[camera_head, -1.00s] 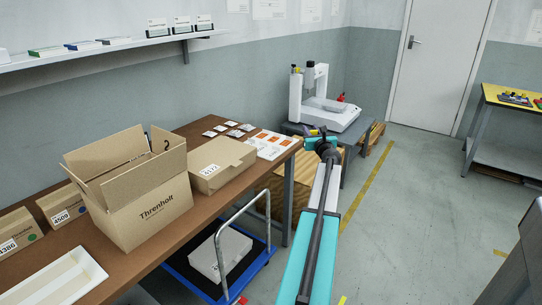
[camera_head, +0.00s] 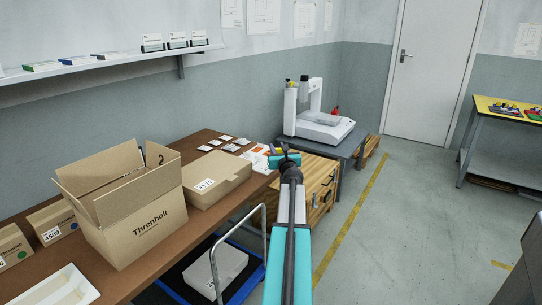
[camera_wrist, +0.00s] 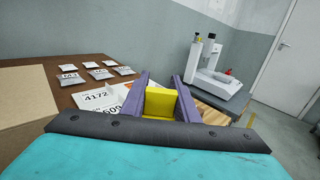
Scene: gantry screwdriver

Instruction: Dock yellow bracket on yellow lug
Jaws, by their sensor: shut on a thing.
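My gripper (camera_wrist: 160,95) is shut on the yellow bracket (camera_wrist: 160,104), a bright block between its two purple fingers in the wrist view. In the head view my gripper (camera_head: 284,153) is over the right end of the brown table, and the bracket cannot be made out there. The white gantry screwdriver (camera_head: 318,122) stands beyond it on a grey bench, apart from the bracket. I cannot tell whether this is the yellow lug.
The brown table (camera_head: 95,280) carries an open Threnholt carton (camera_head: 150,232), a closed box (camera_head: 218,182) and several small packets. A wooden crate (camera_head: 318,185) stands beneath my gripper's far side. A blue trolley (camera_head: 240,270) is below the table.

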